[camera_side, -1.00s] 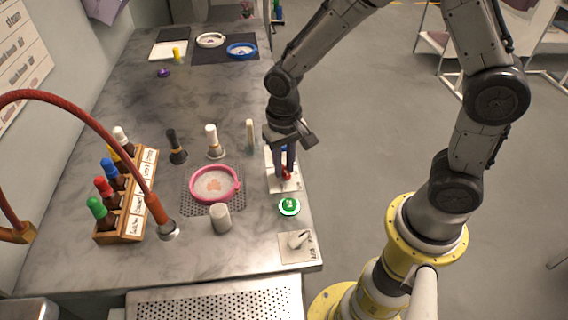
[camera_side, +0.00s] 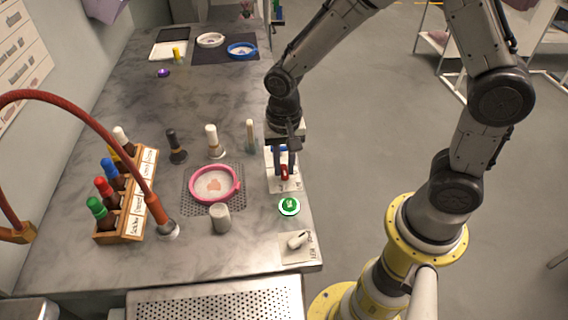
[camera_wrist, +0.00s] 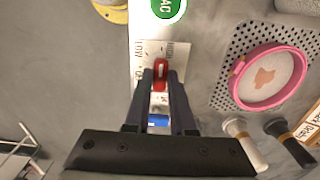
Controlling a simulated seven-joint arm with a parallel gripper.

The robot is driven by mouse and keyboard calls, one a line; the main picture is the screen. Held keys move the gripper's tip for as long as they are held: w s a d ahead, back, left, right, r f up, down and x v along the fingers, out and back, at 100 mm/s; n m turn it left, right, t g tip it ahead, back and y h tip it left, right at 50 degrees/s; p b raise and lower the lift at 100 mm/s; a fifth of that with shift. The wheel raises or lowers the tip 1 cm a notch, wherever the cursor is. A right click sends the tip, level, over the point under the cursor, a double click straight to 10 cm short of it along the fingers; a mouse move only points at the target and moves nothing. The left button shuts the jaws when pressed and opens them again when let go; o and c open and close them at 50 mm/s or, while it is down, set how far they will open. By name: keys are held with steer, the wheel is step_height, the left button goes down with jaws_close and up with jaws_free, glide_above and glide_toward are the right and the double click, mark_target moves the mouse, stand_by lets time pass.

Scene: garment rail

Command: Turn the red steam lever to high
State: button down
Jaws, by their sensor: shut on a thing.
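The red steam lever (camera_side: 284,173) sits on a pale plate (camera_side: 272,183) near the right edge of the counter. In the wrist view the red lever (camera_wrist: 161,70) stands between my two fingertips, with the printed words LOW to its left and HIGH to its right. It points nearly straight up in that picture, between the two words. My gripper (camera_side: 285,168) reaches down from above and is shut on the lever; its fingers also show in the wrist view (camera_wrist: 160,78). A blue part (camera_wrist: 158,121) shows between the fingers, nearer the palm.
A green round button (camera_side: 289,206) is just in front of the plate. A pink-rimmed dish (camera_side: 236,190) on a perforated mat is to the left. A white lever (camera_side: 297,240) on its own plate is at the front corner. Several bottles stand in a wooden rack (camera_side: 133,222).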

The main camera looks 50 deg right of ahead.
mark_target(284, 169)
steer(key=shift+r, duration=0.1)
steer(key=c, duration=0.8)
jaws_free()
steer(key=shift+o, duration=0.2)
step_height(284, 169, up, 14)
